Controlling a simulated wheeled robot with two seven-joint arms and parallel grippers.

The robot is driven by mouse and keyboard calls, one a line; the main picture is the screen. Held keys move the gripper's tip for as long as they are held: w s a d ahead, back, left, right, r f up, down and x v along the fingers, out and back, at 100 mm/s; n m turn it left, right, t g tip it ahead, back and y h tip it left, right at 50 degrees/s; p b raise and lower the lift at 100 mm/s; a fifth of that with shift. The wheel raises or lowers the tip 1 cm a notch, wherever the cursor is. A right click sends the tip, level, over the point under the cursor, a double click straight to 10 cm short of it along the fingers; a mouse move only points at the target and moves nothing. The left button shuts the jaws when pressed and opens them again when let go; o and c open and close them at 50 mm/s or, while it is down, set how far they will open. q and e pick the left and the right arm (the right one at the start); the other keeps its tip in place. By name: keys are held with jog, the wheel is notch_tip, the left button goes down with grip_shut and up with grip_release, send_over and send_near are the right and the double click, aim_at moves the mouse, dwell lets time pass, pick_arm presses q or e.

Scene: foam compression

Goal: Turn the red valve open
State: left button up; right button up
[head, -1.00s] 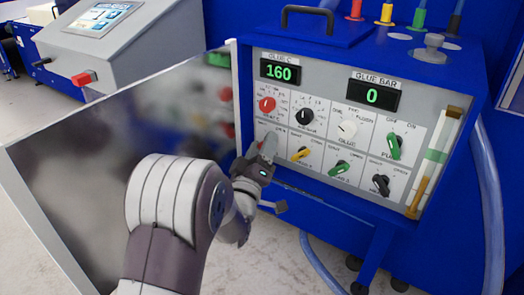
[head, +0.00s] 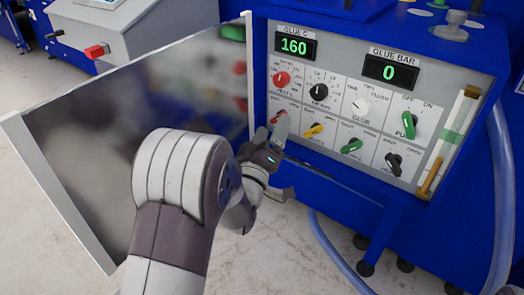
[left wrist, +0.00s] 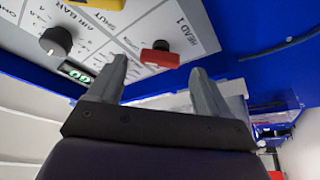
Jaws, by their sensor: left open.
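The red valve (head: 277,117) is a small handle in the lower row of the grey control panel, at its left end, partly hidden by my gripper in the head view. In the left wrist view the red valve (left wrist: 160,58) shows beyond my fingertips, between them in the picture, beside the label HEAD 1. My left gripper (head: 280,130) is open and empty, close in front of the red valve. In the left wrist view its two fingers (left wrist: 160,78) stand apart; contact with the valve is not seen. My right gripper is not in view.
A yellow valve (head: 314,130), a green valve (head: 352,146) and a black valve (head: 393,161) sit right of the red one. A red dial (head: 281,78) is above it. The open panel door (head: 80,130) stands left, behind my arm. A blue hose (head: 340,258) hangs below.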

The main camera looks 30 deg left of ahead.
pick_arm(q)
jog(key=v, duration=1)
jog(key=shift+p, duration=0.35)
